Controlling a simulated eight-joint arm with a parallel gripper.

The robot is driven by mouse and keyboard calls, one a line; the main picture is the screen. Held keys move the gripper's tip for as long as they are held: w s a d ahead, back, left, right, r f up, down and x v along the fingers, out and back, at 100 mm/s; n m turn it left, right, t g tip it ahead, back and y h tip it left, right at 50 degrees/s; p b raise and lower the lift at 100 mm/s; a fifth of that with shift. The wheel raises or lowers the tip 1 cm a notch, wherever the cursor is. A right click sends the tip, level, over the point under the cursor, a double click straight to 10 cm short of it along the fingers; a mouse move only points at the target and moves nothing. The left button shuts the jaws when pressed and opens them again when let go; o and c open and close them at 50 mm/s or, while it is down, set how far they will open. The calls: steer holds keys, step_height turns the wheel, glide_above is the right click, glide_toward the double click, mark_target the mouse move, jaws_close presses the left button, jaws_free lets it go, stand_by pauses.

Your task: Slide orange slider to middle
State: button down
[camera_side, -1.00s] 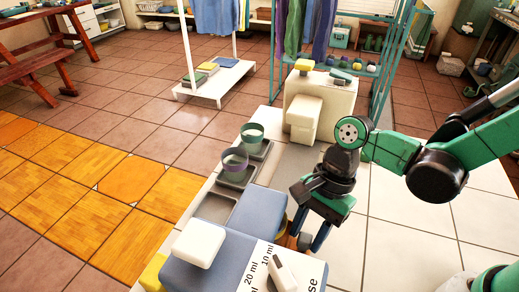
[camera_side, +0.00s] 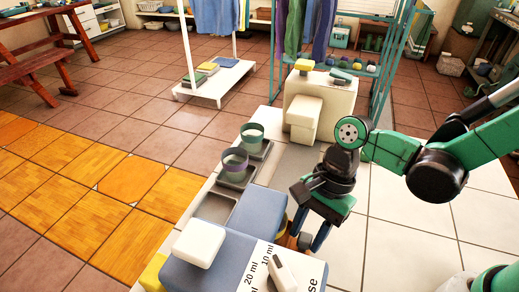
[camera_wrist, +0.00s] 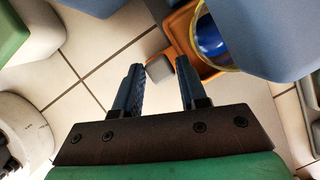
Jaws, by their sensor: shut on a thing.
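The orange slider (camera_wrist: 178,30) shows in the wrist view as an orange tray with a short, grey-faced handle (camera_wrist: 160,68) towards my gripper. A blue container with a yellow rim (camera_wrist: 210,38) sits in it. In the side view only a bit of orange (camera_side: 291,241) shows beside the blue-grey dispenser body (camera_side: 258,212); the rest is hidden. In the side view my gripper (camera_side: 312,240) is low at the right side of the dispenser.
The dispenser has a white block on top (camera_side: 199,243) and a panel marked 10 ml and 20 ml (camera_side: 258,265). Two cups stand on grey pads behind it, one purple-rimmed (camera_side: 234,158) and one green (camera_side: 252,131). A cream dispenser (camera_side: 320,105) stands further back.

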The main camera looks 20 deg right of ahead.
steer(key=shift+w, duration=0.15)
steer(key=w+d, duration=0.7)
steer(key=shift+w+d, duration=0.35)
steer(key=shift+w, duration=0.05)
steer(key=c, duration=0.8)
jaws_free()
steer(key=shift+s, duration=0.1)
steer(key=shift+v, duration=2.8)
